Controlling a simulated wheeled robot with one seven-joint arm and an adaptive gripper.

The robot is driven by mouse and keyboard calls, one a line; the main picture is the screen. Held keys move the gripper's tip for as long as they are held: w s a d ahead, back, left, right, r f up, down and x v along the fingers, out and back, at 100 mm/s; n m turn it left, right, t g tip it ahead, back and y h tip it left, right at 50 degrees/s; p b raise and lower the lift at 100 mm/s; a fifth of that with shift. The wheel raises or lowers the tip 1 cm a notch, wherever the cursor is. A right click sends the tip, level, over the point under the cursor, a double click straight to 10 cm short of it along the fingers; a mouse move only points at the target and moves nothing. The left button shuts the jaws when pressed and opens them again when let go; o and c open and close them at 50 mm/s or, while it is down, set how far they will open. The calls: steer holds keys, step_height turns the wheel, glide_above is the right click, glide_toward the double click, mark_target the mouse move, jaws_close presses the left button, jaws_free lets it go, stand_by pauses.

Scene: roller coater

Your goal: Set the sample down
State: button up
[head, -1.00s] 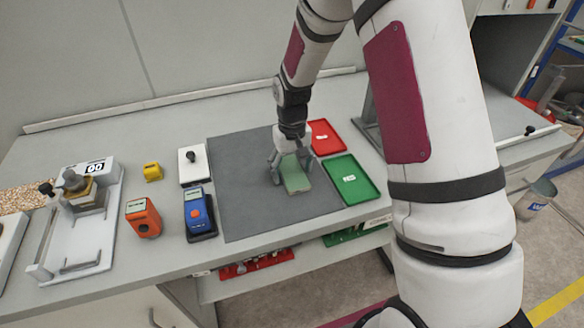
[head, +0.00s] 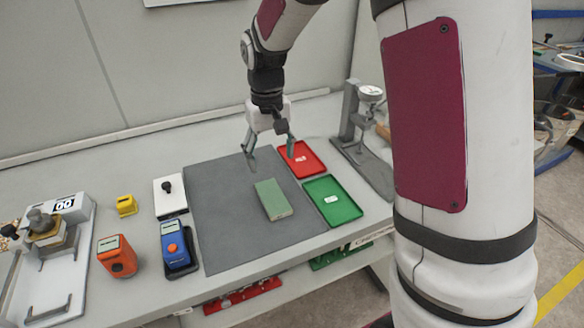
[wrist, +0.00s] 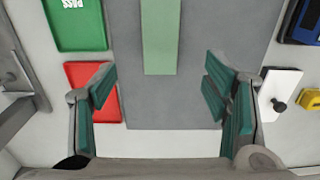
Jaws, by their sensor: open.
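The sample, a flat light-green block (head: 272,199), lies on the dark grey mat (head: 218,210) in the head view. In the wrist view the sample (wrist: 160,35) shows at the top middle, partly cut off by the frame edge. My gripper (head: 271,153) is open and empty. It hangs above the far part of the mat, behind the sample and apart from it. In the wrist view my gripper's two fingers (wrist: 160,98) stand wide apart with only mat between them.
Right of the mat lie a red tray (head: 318,168) and a green tray (head: 352,213), labelled PASS. A grey stand with a dial (head: 355,125) is beyond them. Blue (head: 176,250) and orange (head: 116,262) devices, a white block (head: 163,204) and a yellow one (head: 126,205) stand left.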

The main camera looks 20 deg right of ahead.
steer(key=s+r+t, duration=0.2)
steer(key=s+r, duration=0.9)
steer(key=r, duration=0.1)
steer(key=s+r+t, duration=0.2)
steer(key=s, duration=1.3)
steer(key=shift+r+t, duration=0.15)
steer(key=shift+t, duration=0.25)
steer(key=shift+d, duration=0.15)
